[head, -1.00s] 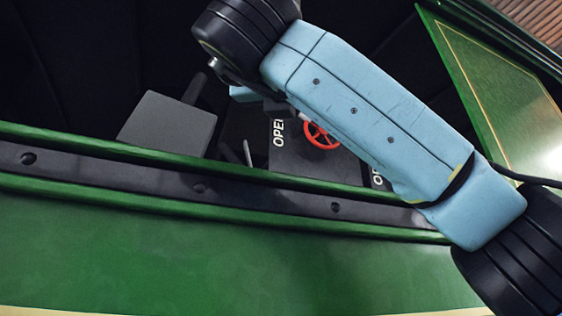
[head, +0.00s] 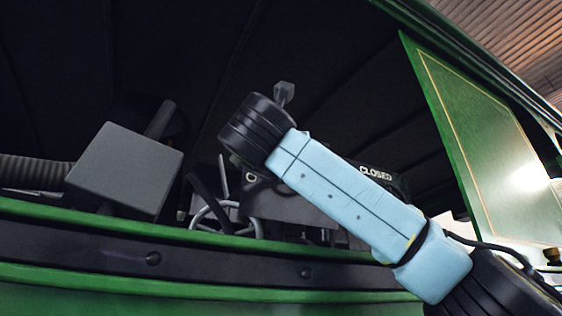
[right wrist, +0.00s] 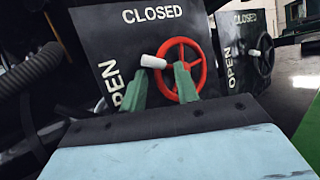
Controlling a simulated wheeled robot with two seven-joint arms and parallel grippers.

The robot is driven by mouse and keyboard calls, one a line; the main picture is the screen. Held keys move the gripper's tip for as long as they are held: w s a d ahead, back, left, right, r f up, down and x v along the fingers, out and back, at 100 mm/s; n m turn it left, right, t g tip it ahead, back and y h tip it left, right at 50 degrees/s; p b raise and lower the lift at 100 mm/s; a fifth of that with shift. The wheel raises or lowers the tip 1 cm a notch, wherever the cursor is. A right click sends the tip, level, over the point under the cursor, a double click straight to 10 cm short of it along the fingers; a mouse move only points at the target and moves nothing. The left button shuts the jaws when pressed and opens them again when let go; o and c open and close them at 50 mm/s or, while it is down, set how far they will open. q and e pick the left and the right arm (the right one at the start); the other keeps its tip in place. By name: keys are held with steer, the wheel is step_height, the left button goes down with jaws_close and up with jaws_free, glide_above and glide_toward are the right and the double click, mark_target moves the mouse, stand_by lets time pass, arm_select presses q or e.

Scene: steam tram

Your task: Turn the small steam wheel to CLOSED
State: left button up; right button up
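In the right wrist view a red spoked wheel (right wrist: 180,70) with a white handle (right wrist: 153,61) is mounted on a dark panel (right wrist: 118,48) lettered CLOSED at the top and OPEN at the left. The handle is at the wheel's upper left, between the two words. My right gripper (right wrist: 160,70) has its two green fingers apart at the wheel, the handle in the gap between their tips; whether they touch it is unclear. In the head view my right arm hides the red wheel; a CLOSED label (head: 376,174) shows behind it. My left gripper is not in view.
A second panel (right wrist: 235,30) to the right carries a dark wheel (right wrist: 264,58) with a white handle and an OPEN label. A grey box (head: 125,168), a ribbed hose (head: 35,172) and a pale ring (head: 213,214) lie left of my arm. The green tram side (head: 150,228) runs in front.

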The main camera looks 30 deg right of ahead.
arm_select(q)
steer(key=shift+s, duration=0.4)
arm_select(e)
steer(key=shift+w, duration=0.1)
steer(key=shift+d, duration=0.1)
jaws_close()
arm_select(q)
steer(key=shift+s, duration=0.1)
arm_select(e)
steer(key=shift+r, duration=0.1)
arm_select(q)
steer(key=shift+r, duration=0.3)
arm_select(e)
steer(key=shift+s+d+r+m+g+y, duration=0.15)
steer(key=shift+r+m+g, duration=0.4)
steer(key=shift+m, duration=0.45)
steer(key=shift+r+m+g+y, duration=0.2)
steer(key=shift+r+m+g, duration=0.1)
steer(key=shift+m+g, duration=0.55)
steer(key=shift+s+d+r+m+g+y, duration=0.15)
steer(key=shift+r+m+g, duration=0.35)
steer(key=shift+m, duration=0.65)
arm_select(q)
steer(key=shift+p, duration=0.3)
arm_select(e)
steer(key=shift+d+r+m+g, duration=0.1)
steer(key=shift+r+m+g, duration=0.1)
steer(key=shift+m+g, duration=0.2)
